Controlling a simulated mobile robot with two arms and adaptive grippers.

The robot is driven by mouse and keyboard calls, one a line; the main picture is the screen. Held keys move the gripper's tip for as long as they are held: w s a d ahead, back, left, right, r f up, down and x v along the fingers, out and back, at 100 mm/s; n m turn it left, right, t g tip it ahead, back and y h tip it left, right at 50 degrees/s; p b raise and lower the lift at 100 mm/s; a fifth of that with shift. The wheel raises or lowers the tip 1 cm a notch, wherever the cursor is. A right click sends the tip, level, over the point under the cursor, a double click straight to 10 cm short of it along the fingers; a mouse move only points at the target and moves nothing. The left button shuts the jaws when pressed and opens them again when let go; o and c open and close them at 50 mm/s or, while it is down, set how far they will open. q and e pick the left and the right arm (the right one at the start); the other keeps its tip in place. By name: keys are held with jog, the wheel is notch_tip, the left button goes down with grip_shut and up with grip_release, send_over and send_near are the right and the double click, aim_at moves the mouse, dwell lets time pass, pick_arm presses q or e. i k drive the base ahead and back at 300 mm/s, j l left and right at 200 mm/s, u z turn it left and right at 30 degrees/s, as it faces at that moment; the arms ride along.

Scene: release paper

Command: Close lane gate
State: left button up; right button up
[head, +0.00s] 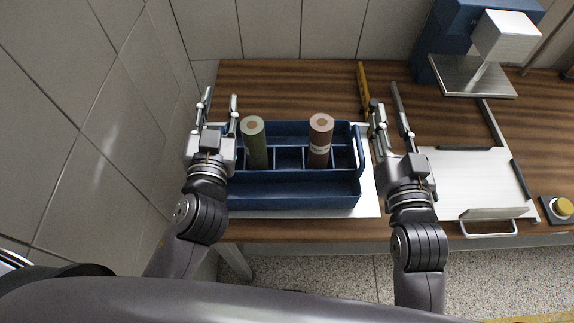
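A narrow yellow bar (363,80) stands on the wooden counter just behind and left of my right gripper; it may be the lane gate, but I cannot tell for certain. My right gripper (385,95) is open, with its fingers pointing away from me, beside the right end of the blue caddy. One finger is close to the lower end of the yellow bar; I cannot tell if they touch. My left gripper (220,96) is open and empty, at the left end of the caddy.
The blue caddy (300,192) sits on a white sheet and holds a green roll (254,145) and a brown roll (320,143). To the right are a white board with a handle (470,180), a blue machine (440,45) and a yellow button (563,207). A tiled wall closes off the left.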

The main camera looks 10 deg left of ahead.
aim_at(371, 104)
jog(key=l, duration=1.4)
jog(key=k+l, duration=0.1)
jog(key=k, duration=0.4)
